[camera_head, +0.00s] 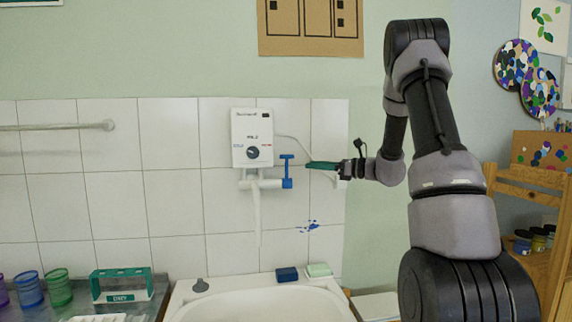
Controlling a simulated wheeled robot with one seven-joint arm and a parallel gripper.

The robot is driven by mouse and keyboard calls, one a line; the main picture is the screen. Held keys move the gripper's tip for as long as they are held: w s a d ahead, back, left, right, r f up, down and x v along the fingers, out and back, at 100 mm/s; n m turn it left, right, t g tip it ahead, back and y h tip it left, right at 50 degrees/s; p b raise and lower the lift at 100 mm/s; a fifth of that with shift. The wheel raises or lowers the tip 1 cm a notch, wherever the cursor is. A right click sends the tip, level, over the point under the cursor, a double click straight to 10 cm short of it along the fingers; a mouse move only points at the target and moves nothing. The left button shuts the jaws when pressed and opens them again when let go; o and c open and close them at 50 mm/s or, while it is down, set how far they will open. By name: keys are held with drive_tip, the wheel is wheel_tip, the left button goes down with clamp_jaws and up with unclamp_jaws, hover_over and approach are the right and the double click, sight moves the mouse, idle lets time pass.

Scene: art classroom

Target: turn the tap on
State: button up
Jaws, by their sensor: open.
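The tap is a white fitting with a blue lever handle (287,171) on its right side, fixed to the tiled wall. Its white spout (256,215) hangs down over the sink (265,305). A white water heater box (252,137) with a dark knob sits right above it. My gripper (312,165) is open, its green fingers pointing left toward the blue handle. A small gap shows between the fingertips and the handle in the picture; depth is hard to judge. I see nothing held in the gripper.
Blue and pale green sponges (287,274) lie on the sink's back rim, with a grey plug (200,286) at its left. A green rack (122,284) and several coloured cups (58,287) stand on the left counter. A wooden shelf (530,190) is at the right.

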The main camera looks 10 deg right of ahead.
hover_over(287, 178)
drive_tip(key=shift+w, duration=0.35)
clamp_jaws()
idle(1.5)
